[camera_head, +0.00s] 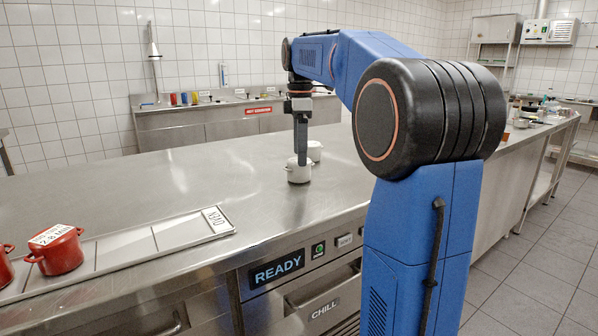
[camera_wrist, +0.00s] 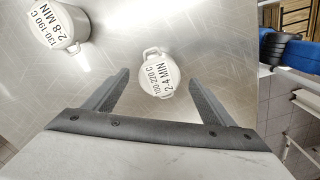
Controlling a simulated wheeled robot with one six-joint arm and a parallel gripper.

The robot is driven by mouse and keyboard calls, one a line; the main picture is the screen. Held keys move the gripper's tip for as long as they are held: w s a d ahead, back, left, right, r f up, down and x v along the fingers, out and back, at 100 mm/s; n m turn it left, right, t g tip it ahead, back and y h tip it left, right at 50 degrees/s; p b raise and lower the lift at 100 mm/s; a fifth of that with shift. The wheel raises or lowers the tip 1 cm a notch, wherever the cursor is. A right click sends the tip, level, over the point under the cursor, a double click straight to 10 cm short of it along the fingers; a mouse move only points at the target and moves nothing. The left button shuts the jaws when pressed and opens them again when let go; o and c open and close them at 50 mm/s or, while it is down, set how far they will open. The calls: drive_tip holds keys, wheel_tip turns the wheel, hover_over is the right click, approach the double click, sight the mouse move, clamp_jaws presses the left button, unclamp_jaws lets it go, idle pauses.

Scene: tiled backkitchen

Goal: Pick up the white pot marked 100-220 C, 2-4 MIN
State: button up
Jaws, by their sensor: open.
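The white pot marked 100-220 C, 2-4 MIN (camera_wrist: 157,74) has two small side handles and a labelled lid. In the wrist view it shows between and just beyond the fingertips of my gripper (camera_wrist: 160,78), which is open with a finger on either side. In the head view my gripper (camera_head: 301,160) points down and a finger overlaps the nearer white pot (camera_head: 297,175) on the steel counter. I cannot tell whether the fingers touch it. A second white pot marked 130-190 C, 2-8 MIN (camera_wrist: 62,24) stands to the upper left in the wrist view.
The other white pot (camera_head: 315,151) is close behind in the head view. The counter's middle is clear. A front panel reads READY (camera_head: 277,269).

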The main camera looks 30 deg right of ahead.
sight(300, 169)
drive_tip(key=shift+f, duration=3.05)
drive_tip(key=shift+c, duration=0.4)
drive_tip(key=c, duration=1.3)
drive_tip(key=shift+r, duration=0.15)
